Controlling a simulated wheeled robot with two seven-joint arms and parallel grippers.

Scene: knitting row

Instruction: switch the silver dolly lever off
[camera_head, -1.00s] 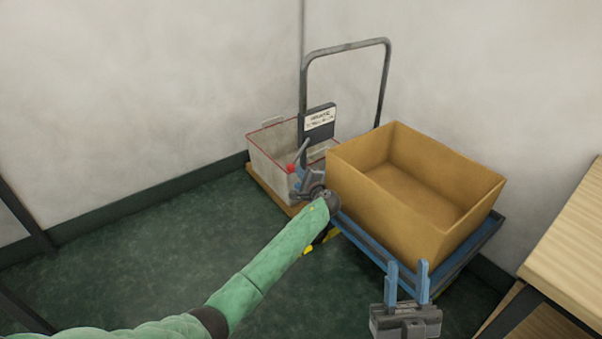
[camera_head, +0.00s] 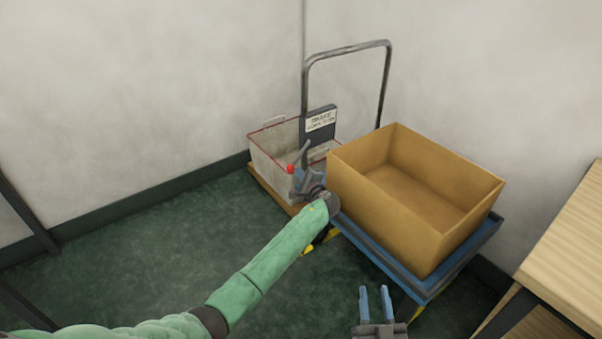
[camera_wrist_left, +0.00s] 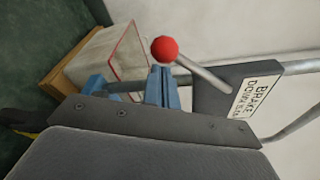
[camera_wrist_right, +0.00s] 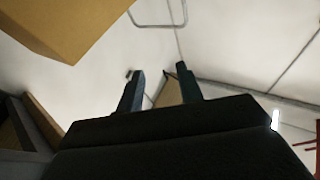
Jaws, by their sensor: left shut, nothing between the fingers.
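The dolly lever is a silver rod with a red ball knob (camera_head: 291,168), slanting out from the dark plate with the BRAKE sign (camera_head: 320,122) on the dolly's upright handle. In the left wrist view the red ball (camera_wrist_left: 165,49) sits just above my left fingertips, with the rod running right to the plate. My left gripper (camera_head: 300,178) is shut and empty, close to the knob; whether it touches cannot be told. My right gripper (camera_head: 375,292) is open and empty, in front of the dolly.
A brown open box (camera_head: 350,185) stands on the blue dolly deck (camera_head: 462,262). A whitish crate with a red rim (camera_head: 268,150) is behind the lever at the wall. A wooden shelf (camera_head: 570,240) is at the right. The green floor (camera_head: 150,250) at left is clear.

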